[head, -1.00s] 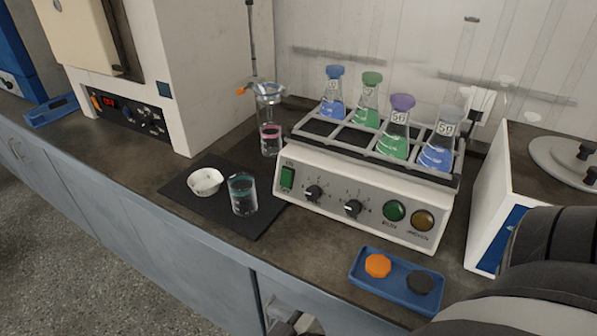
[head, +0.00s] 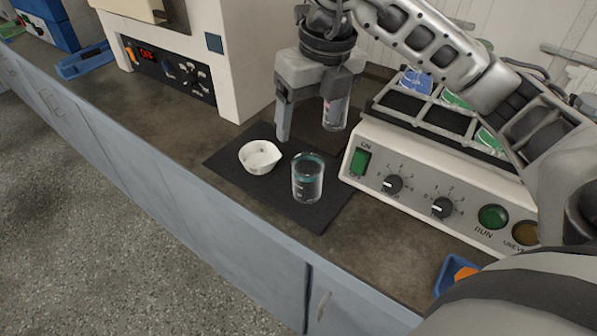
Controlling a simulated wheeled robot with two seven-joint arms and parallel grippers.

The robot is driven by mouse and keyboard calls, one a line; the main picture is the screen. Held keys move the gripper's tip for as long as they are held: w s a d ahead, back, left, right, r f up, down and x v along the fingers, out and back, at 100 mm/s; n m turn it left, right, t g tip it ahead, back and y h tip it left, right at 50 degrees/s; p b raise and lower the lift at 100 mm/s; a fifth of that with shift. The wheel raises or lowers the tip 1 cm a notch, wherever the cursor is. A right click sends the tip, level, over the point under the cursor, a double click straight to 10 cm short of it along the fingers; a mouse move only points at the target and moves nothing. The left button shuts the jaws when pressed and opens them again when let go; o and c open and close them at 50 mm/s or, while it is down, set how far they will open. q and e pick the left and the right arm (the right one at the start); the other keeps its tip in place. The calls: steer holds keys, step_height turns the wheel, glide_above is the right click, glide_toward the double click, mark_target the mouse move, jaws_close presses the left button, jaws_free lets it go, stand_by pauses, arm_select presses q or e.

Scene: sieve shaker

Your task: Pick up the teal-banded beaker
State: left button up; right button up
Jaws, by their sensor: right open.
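The teal-banded beaker (head: 308,180) is a clear glass with a teal ring near its top. It stands upright on the black mat (head: 318,217), beside a small white dish (head: 260,156). My right gripper (head: 307,122) points down above and behind the beaker, with its fingers apart. Nothing shows held between them, and the beaker stands apart from it. A clear vessel with a pink band (head: 336,113) shows behind the right finger and is partly hidden by it. My left gripper is not in view.
The shaker (head: 425,195) stands right of the mat, its rack and flasks partly hidden by my right arm. A white oven-like unit (head: 235,60) stands behind left. A blue tray (head: 447,275) with an orange stopper lies front right. The counter left of the mat is clear.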

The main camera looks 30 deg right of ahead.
mark_target(307, 179)
steer(key=shift+h, duration=0.4)
steer(key=shift+w+d+f, duration=0.15)
steer(key=shift+w+f, duration=0.25)
steer(key=shift+f, duration=2.1)
steer(key=shift+w+d+f, duration=0.2)
steer(key=shift+w+f, duration=0.15)
steer(key=shift+f, duration=2.15)
steer(key=shift+w+d+f, duration=0.15)
steer(key=shift+w+f, duration=0.25)
steer(key=shift+f, duration=2.1)
steer(key=c, duration=1.1)
